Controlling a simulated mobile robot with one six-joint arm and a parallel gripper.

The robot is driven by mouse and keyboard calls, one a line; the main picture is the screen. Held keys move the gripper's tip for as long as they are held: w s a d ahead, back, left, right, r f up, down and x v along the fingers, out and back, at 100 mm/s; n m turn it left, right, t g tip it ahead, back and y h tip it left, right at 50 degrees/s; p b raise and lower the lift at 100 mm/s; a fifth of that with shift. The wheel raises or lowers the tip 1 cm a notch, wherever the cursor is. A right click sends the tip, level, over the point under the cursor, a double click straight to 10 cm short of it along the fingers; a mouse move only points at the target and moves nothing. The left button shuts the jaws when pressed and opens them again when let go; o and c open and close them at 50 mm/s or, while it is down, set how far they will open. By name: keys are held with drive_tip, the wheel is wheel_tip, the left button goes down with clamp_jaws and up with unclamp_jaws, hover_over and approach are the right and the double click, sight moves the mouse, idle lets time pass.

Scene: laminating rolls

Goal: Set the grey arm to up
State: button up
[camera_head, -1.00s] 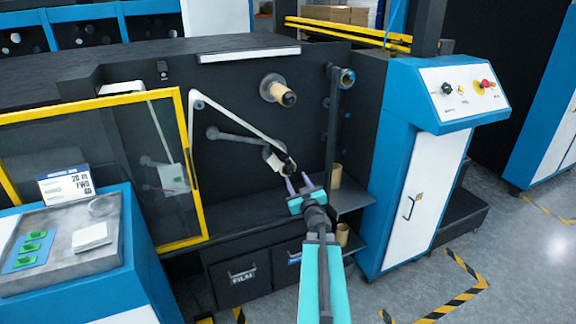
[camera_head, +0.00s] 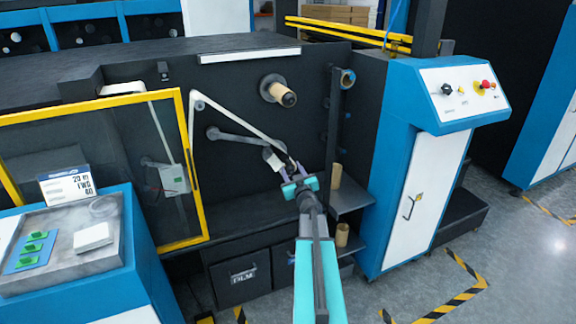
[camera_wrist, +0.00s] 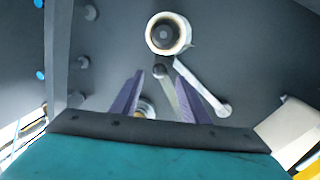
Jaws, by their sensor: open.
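The grey arm (camera_head: 238,138) is on the dark machine wall in the head view. It slopes down to the right from its round left end, and its right end passes behind a pale strip near my gripper. The arm also shows in the wrist view (camera_wrist: 201,86), running to a round end at the right. My gripper (camera_head: 289,168) is open in front of the wall, just right of and below the arm's right end. Its two purple fingers (camera_wrist: 160,100) stand apart with nothing held between them in the wrist view. I cannot tell whether they touch anything.
A cardboard core (camera_head: 279,92) on a spindle sticks out above my gripper. A vertical dark post (camera_head: 333,120) and a shelf (camera_head: 352,198) with brown cores are close on the right. A yellow-framed clear door (camera_head: 197,170) stands at the left.

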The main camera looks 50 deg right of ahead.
sight(288, 164)
drive_tip(key=shift+x, duration=2.3)
drive_tip(key=shift+a+f, duration=0.1)
clamp_jaws()
